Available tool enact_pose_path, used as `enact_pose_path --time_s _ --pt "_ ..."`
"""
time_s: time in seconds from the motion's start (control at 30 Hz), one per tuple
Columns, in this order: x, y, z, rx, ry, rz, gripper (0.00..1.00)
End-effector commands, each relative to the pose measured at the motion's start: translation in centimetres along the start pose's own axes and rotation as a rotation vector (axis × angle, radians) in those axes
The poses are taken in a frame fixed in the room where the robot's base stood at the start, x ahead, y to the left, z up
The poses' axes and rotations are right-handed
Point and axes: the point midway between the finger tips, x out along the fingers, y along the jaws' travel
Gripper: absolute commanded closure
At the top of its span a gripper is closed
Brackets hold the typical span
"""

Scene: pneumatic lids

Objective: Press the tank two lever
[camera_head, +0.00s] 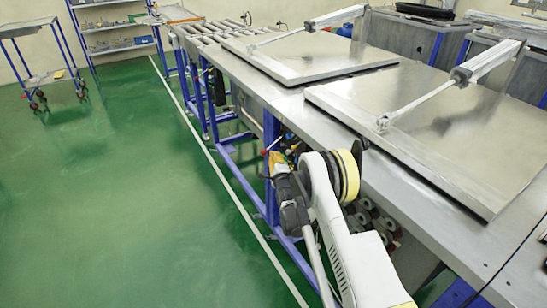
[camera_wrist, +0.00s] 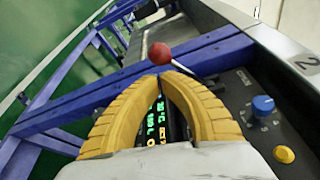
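The lever's red ball (camera_wrist: 160,53) shows in the wrist view on a thin metal stem that runs down to the right toward the control panel. A figure 2 (camera_wrist: 308,62) is marked on the metal edge above that panel. My gripper (camera_wrist: 160,73) has two yellow ribbed fingers whose tips meet just below the ball in the picture. It looks shut with nothing between the tips. I cannot tell whether the tips touch the ball or stem. In the head view my gripper (camera_head: 274,160) is beside the front side of the metal bench, and a small red spot shows near its tip.
The panel has a blue knob (camera_wrist: 263,104), a yellow button (camera_wrist: 284,154) and a lit display (camera_wrist: 160,120) partly behind my fingers. Two flat metal lids (camera_head: 440,125) (camera_head: 305,55) lie on the bench, each with a cylinder arm. Blue frame beams (camera_wrist: 130,75) run close by.

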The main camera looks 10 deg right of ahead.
Motion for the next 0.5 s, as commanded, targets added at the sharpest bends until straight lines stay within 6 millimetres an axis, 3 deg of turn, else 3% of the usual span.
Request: enact_pose_path --time_s 0.5 --pt "-0.05 -0.18 0.17 0.03 0.0 0.01 1.0"
